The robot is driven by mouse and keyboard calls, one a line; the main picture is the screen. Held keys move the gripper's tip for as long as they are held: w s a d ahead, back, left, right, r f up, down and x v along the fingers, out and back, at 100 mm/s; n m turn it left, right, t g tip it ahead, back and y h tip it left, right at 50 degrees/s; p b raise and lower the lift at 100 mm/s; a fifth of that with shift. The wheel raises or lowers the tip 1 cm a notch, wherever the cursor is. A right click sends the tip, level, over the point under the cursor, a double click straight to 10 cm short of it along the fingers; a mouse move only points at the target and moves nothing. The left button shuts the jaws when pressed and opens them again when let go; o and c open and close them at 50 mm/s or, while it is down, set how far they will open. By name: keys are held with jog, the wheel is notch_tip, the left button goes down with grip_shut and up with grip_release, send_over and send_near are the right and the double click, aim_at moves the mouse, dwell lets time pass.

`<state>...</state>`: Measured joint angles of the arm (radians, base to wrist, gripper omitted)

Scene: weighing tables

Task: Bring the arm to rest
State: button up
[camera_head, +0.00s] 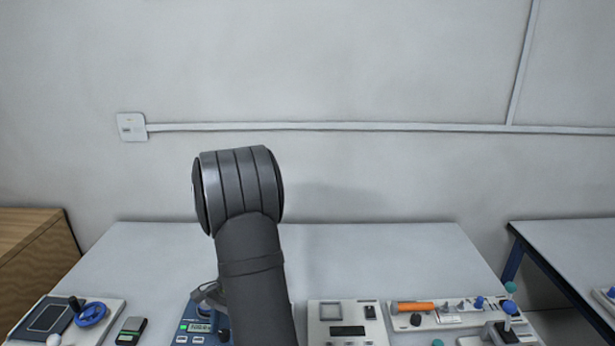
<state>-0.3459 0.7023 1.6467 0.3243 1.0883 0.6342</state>
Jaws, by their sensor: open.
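My arm (250,265) rises from the bottom edge, left of centre, to a thick dark grey joint (240,188) in front of the wall. The parts of the arm beyond this joint are hidden behind it. I cannot make out my gripper or its fingers. A small grey shape (206,293) shows at the left side of the arm, just above a blue device. I cannot tell what it is.
Along the front of the grey table (370,255) stand a panel with a blue knob (91,314), a small dark scale (131,330), the blue device (199,327), a white instrument (347,322) and an orange-handled tool (412,307). The table's back is clear. A second table (575,250) stands right, a wooden cabinet (35,250) left.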

jog(key=n+h, duration=0.1)
jog(key=n, duration=0.2)
jog(key=n+h, duration=0.1)
jog(key=n, duration=0.2)
jog(key=shift+a+g, duration=0.2)
jog(key=shift+g, duration=0.1)
jog(key=w+r+n, duration=0.1)
jog(key=w+r, duration=0.4)
jog(key=r, duration=0.6)
jog(key=shift+a+r+h, duration=0.25)
jog(key=shift+r+h, duration=0.1)
jog(key=shift+h, duration=0.05)
